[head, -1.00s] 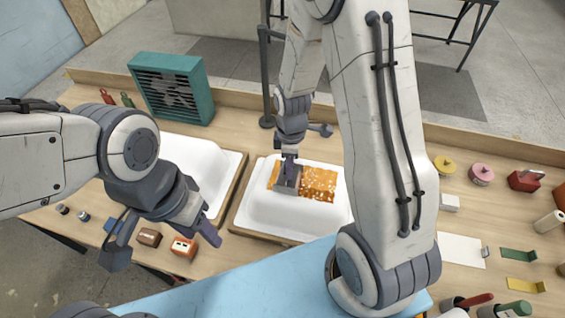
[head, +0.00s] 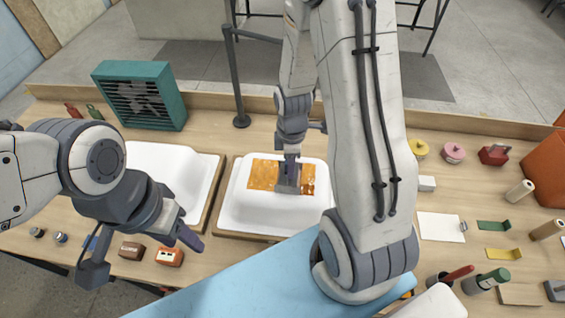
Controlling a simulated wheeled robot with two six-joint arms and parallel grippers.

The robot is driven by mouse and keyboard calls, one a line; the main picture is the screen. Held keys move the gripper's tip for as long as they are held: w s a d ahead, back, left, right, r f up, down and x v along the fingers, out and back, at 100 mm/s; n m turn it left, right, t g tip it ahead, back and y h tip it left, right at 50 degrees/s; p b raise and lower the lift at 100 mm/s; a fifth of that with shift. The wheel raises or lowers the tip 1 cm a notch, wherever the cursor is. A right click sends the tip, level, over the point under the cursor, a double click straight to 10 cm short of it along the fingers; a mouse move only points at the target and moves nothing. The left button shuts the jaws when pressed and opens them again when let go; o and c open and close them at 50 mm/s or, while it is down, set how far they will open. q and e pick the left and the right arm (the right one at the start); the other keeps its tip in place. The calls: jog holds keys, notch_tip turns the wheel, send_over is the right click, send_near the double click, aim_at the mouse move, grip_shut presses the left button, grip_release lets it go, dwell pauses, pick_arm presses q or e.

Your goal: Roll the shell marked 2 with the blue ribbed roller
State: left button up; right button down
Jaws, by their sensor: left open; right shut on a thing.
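A white shell (head: 255,212) in the middle of the bench bears an orange patch (head: 264,174) on its top. My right gripper (head: 291,170) is shut on a dark grey roller-like tool (head: 288,186), which rests on the patch right of its middle. I cannot make out blue colour or ribs on it. A second white shell (head: 165,180) sits to the left, partly behind my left arm. No number is legible on either shell. My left gripper (head: 140,255) is open and empty above the bench's front left. My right arm hides what lies just right of the middle shell.
A teal fan box (head: 140,95) stands at the back left. A brown block (head: 131,251) and an orange block (head: 169,256) lie near my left gripper. At the right are a white sheet (head: 441,227), coloured strips, rolls and cups with handled tools.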

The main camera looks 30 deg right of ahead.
jog(key=shift+s+d, duration=0.75)
jog(key=shift+d, duration=0.35)
jog(key=shift+s+d, duration=0.8)
jog(key=shift+d, duration=0.35)
jog(key=shift+s+d, duration=0.75)
jog(key=shift+d, duration=0.35)
jog(key=shift+f, duration=0.1)
